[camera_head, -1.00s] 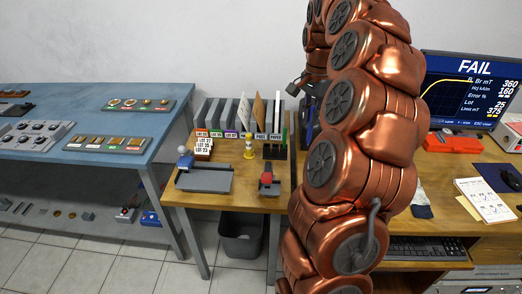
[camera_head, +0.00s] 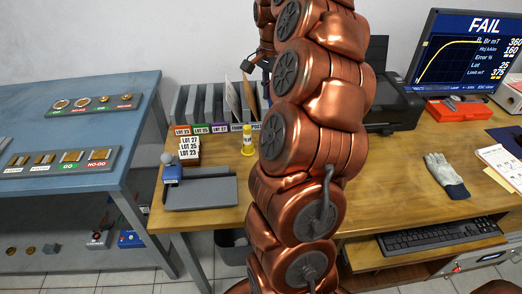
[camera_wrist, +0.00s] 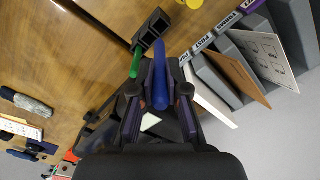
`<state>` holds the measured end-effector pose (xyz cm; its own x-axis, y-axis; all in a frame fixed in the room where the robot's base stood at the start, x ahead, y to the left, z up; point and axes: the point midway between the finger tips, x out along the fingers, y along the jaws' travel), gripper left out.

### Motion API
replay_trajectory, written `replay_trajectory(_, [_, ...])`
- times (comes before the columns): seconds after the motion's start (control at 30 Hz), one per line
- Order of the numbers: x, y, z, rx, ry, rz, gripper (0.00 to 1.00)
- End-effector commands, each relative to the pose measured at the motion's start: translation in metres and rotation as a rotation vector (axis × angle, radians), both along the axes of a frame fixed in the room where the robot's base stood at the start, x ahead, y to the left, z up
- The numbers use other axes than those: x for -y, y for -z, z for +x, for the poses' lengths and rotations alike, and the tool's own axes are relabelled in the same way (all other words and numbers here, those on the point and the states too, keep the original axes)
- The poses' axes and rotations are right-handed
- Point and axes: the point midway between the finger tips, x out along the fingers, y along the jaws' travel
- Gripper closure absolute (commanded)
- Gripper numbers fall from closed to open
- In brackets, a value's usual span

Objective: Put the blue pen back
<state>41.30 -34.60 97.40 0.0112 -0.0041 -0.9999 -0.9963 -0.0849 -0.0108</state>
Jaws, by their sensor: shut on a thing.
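In the wrist view my gripper (camera_wrist: 160,100) is shut on the blue pen (camera_wrist: 160,75), which lies lengthwise between the dark fingers. A black holder (camera_wrist: 150,28) with square openings stands just beyond the pen's far end. A green pen (camera_wrist: 136,62) shows beside the holder, left of the blue pen. The blue pen's far end appears apart from the holder's openings, but I cannot tell the height between them.
File dividers (camera_wrist: 225,70) with upright boards stand close right of my gripper. A printer (camera_head: 395,105), glove (camera_head: 446,175) and keyboard (camera_head: 440,232) lie right of my arm.

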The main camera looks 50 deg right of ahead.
Motion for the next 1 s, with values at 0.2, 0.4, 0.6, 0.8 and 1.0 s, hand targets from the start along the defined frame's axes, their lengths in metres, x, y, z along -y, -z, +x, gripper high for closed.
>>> replay_trajectory(0.2, [0.001, 0.010, -0.001, -0.002, 0.002, 0.001, 1.00])
replay_trajectory(0.4, [0.000, 0.033, -0.002, -0.002, 0.000, 0.002, 1.00])
replay_trajectory(0.6, [0.000, 0.060, -0.001, -0.002, 0.000, 0.001, 1.00])
replay_trajectory(0.8, [0.000, 0.075, 0.000, -0.002, -0.001, 0.002, 1.00])
replay_trajectory(1.0, [0.000, 0.101, -0.001, -0.002, -0.001, 0.002, 1.00])
